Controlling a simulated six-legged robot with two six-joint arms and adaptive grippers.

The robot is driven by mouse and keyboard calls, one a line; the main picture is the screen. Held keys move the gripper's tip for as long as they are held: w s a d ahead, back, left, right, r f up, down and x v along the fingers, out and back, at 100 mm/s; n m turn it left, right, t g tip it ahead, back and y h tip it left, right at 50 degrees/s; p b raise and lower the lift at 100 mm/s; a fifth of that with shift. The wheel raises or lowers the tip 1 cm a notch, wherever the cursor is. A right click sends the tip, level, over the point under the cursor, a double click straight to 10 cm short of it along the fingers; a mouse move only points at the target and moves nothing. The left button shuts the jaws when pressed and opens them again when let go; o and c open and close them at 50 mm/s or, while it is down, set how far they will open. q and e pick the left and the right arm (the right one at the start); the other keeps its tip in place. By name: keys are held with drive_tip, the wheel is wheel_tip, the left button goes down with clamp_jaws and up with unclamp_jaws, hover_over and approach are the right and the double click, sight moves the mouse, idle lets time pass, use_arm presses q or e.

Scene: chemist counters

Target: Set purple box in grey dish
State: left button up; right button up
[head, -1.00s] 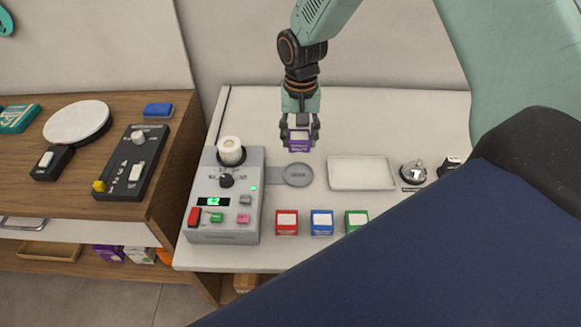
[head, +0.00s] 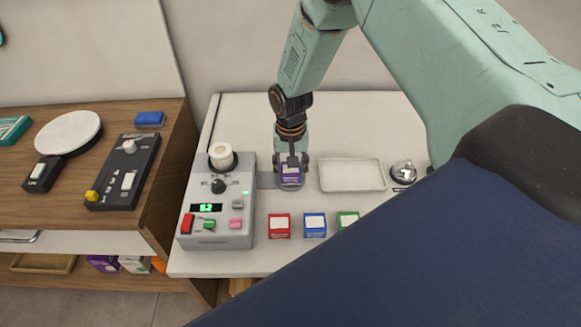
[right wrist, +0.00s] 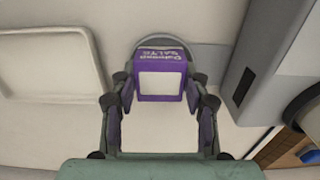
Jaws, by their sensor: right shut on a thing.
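The purple box (head: 290,171) has a white label and is held between the fingers of my right gripper (head: 291,163). In the right wrist view the box (right wrist: 161,56) sits between the two fingertips of the gripper (right wrist: 161,95), with purple sides and a white face. The grey dish (head: 290,187) joins the grey machine's right side by a short arm. The box hides most of the dish; its rim (right wrist: 194,52) shows around the box in the right wrist view. I cannot tell whether the box touches the dish. My left gripper is not in view.
The grey machine (head: 224,190) with buttons stands left of the dish. A white tray (head: 352,188) and a silver bell (head: 403,171) lie to the right. Red (head: 279,226), blue (head: 315,225) and green (head: 347,219) boxes stand in front.

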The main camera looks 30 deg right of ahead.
drive_tip(key=shift+w+f, duration=0.15)
drive_tip(key=shift+w, duration=0.15)
drive_tip(key=o, duration=0.9)
drive_tip(key=shift+w+d+f, duration=0.1)
drive_tip(key=shift+f, duration=0.05)
drive_tip(key=shift+o, duration=1.3)
drive_tip(key=shift+s+r, duration=0.25)
drive_tip(key=shift+s, duration=0.05)
drive_tip(key=shift+w, duration=0.25)
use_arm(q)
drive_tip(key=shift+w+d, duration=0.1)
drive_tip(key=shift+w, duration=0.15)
use_arm(e)
wheel_tip(320, 180, up, 12)
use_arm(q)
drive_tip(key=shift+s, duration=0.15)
use_arm(e)
drive_tip(key=shift+s, duration=0.2)
drive_tip(key=shift+w+f, duration=0.15)
drive_tip(key=shift+w, duration=0.05)
